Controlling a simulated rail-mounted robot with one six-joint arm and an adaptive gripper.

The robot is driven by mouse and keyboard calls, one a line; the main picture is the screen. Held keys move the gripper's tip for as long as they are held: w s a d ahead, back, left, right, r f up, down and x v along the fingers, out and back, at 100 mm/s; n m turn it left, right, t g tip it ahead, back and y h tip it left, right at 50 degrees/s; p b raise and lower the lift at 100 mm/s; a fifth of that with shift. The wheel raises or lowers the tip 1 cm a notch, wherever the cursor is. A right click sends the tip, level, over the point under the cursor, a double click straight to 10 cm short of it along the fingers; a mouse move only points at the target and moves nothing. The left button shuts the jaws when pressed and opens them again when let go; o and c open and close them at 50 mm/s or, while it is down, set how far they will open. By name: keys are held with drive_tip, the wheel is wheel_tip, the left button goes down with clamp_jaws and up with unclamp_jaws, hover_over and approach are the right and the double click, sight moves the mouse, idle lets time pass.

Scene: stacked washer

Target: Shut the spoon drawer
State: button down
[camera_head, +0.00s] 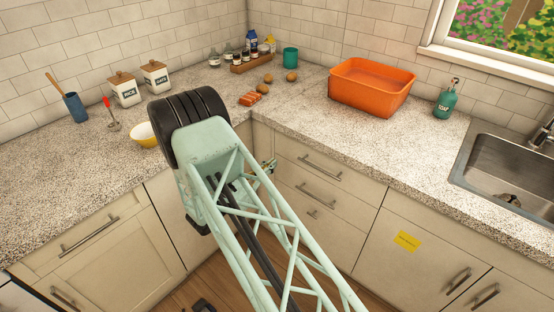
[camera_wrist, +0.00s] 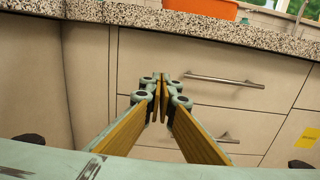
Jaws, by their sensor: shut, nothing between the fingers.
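A stack of cream drawers stands under the counter near the corner. The top drawer (camera_head: 300,163) has a bar handle (camera_head: 320,167) and also shows in the wrist view (camera_wrist: 205,55). A lower drawer (camera_wrist: 255,128) sits beneath it. No spoons or drawer interior show, so I cannot tell which one is the spoon drawer; the fronts look about flush. My gripper (camera_wrist: 161,95) is shut and empty, its fingertips pointing at the drawer fronts, left of the handles. In the head view my gripper (camera_head: 269,166) is mostly hidden by my arm.
The speckled counter (camera_head: 300,115) overhangs the drawers. On it stand an orange basin (camera_head: 372,86), a soap bottle (camera_head: 446,100) and a yellow bowl (camera_head: 144,134). A sink (camera_head: 510,170) is at the right. A yellow note (camera_head: 407,241) marks the right cabinet. Another drawer (camera_head: 85,240) is at the left.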

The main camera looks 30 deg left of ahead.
drive_tip(key=shift+s+a, duration=0.15)
drive_tip(key=shift+s, duration=0.95)
drive_tip(key=shift+r, duration=0.1)
